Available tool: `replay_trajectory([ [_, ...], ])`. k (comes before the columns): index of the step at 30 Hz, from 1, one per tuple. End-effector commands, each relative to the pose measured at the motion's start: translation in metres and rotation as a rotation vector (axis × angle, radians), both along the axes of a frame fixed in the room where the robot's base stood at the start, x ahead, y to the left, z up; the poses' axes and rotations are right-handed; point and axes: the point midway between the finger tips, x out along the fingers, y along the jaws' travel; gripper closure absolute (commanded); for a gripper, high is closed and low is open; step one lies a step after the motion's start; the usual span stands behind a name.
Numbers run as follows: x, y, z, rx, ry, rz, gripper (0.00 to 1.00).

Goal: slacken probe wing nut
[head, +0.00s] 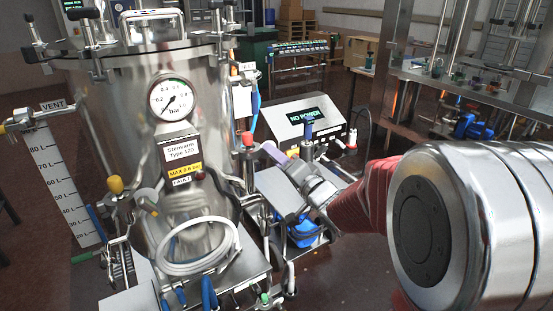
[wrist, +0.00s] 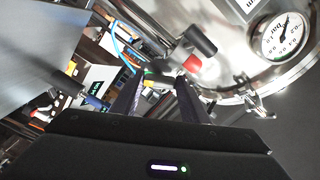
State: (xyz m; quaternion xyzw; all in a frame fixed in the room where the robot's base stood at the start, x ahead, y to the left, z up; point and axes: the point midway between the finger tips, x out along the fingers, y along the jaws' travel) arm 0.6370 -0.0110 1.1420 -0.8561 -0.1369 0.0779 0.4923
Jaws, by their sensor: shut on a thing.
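My gripper (head: 270,152) is at the right side of the steel vessel (head: 135,110), close beside a red-topped fitting (head: 248,139). In the wrist view its two dark fingers (wrist: 160,76) reach toward the vessel's side and close on a small part between their tips. That part is the probe wing nut as far as I can tell; the fingers hide most of it, and its wings do not show clearly. A grey cylinder with a red end (wrist: 197,50) lies just beyond the fingertips in the wrist view.
A pressure gauge (head: 173,98) sits on the vessel front. A coiled white hose (head: 198,262) hangs below. A control box reading NO POWER (head: 305,118) and a blue-topped fitting (head: 308,131) stand behind my gripper. A steel rack (head: 465,85) is at the far right.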

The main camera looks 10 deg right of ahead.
Motion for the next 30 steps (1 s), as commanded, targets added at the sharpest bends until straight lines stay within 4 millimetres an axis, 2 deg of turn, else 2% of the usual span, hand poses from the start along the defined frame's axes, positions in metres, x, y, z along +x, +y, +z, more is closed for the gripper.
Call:
replay_trajectory([
  [7, -0.0002, -0.0012, -0.0023, -0.043, -0.009, -0.003, 0.82],
  [14, -0.0003, -0.0015, -0.0027, -0.158, -0.045, -0.004, 0.82],
  [30, -0.0005, -0.0021, -0.0034, -0.615, -0.193, -0.003, 0.82],
])
